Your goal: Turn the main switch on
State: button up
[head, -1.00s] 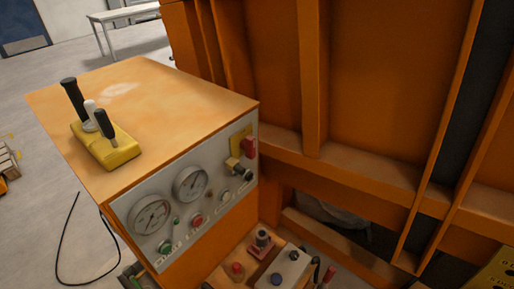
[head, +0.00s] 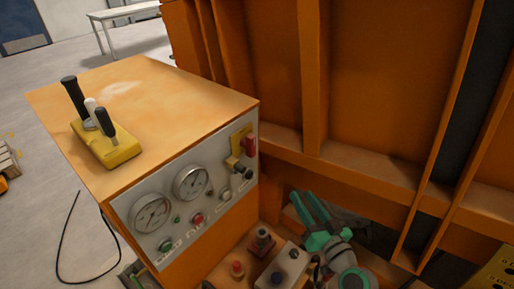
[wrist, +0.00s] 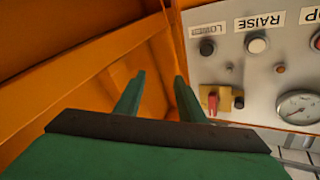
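The main switch, a red handle (head: 250,146) on a yellow plate, sits at the upper right corner of the grey control panel (head: 150,190). In the wrist view the red handle (wrist: 212,103) shows right of the fingers, on its yellow plate (wrist: 224,94). My green gripper (head: 300,194) is to the right of the panel and lower than the switch, in front of the orange frame. In the wrist view both fingers of my gripper (wrist: 160,76) stand apart with nothing between them. The gripper is open and does not touch the switch.
The panel also carries gauges (head: 190,183) and several buttons. A yellow lever block (head: 106,145) stands on the orange cabinet top (head: 150,95). Below are a control box (head: 285,268) and knobs. The orange ribbed wall (head: 370,80) rises close behind my gripper.

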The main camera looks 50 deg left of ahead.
notch_tip(320, 180, up, 7)
jog(key=a+n+g+y, duration=0.2)
jog(key=a+n+g, duration=0.1)
jog(key=n+g, duration=0.6)
jog(key=n, duration=0.1)
send_near(254, 146)
jog(key=a, duration=0.9)
jog(key=shift+s+r, duration=0.1)
jog(key=shift+s, duration=0.25)
jog(key=shift+c, duration=0.2)
grip_shut()
